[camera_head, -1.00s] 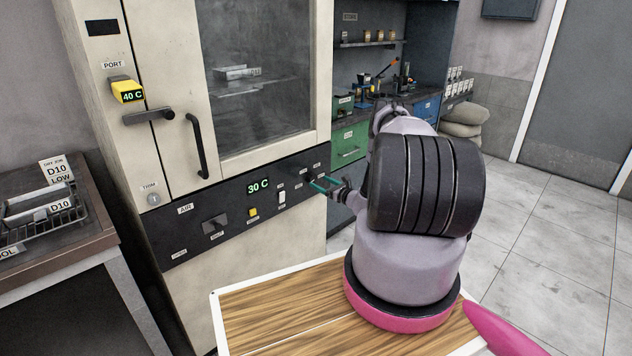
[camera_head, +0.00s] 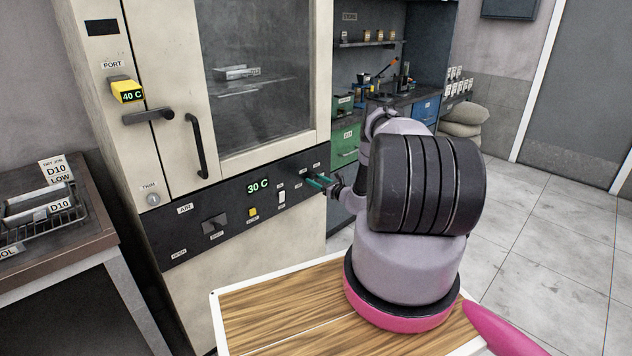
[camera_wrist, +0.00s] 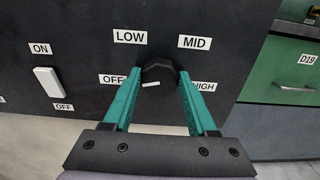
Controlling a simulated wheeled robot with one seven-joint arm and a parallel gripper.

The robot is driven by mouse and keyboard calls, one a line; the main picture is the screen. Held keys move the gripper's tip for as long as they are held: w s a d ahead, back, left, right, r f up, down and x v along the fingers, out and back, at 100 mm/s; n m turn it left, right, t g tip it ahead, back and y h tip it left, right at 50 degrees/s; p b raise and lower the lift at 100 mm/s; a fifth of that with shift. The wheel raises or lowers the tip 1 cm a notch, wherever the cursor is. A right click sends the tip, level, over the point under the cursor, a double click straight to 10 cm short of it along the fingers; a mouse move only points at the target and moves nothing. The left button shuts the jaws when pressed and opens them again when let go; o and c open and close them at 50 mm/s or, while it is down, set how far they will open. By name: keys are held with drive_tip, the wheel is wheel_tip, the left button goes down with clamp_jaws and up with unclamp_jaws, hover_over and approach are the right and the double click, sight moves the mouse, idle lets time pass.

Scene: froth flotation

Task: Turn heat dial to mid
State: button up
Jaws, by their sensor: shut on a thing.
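The heat dial (camera_wrist: 160,74) is a round black knob with a white pointer mark, on the dark panel in the wrist view. Labels OFF, LOW, MID (camera_wrist: 194,43) and HIGH surround it. The white mark lies on the dial's lower left part, towards the OFF label (camera_wrist: 112,80). My gripper (camera_wrist: 158,84) has teal fingers on either side of the dial and is shut on it. In the head view my gripper (camera_head: 318,182) reaches the right end of the oven's control panel, and the dial is largely hidden there.
The panel (camera_head: 228,212) also carries a display reading 30 C (camera_head: 258,186), a yellow button (camera_head: 253,212), a white ON/OFF switch (camera_wrist: 47,81) and an air lever (camera_head: 214,225). Green drawers (camera_head: 346,146) stand right of the oven. The oven door (camera_head: 262,75) is closed above.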

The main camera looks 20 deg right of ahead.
drive_tip(key=m, duration=0.6)
drive_tip(key=shift+d+m, duration=0.15)
drive_tip(key=shift+m, duration=0.25)
drive_tip(key=m, duration=0.3)
drive_tip(key=shift+f+m, duration=0.1)
drive_tip(key=shift+m, duration=0.2)
drive_tip(key=m, duration=0.3)
drive_tip(key=shift+f+m, duration=0.1)
drive_tip(key=shift+m, duration=0.3)
drive_tip(key=m, duration=0.3)
drive_tip(key=shift+d+m, duration=0.1)
drive_tip(key=shift+m, duration=0.2)
drive_tip(key=m, duration=0.3)
drive_tip(key=shift+f+m, duration=0.15)
drive_tip(key=shift+m, duration=0.15)
drive_tip(key=m, duration=0.6)
drive_tip(key=shift+f, duration=0.1)
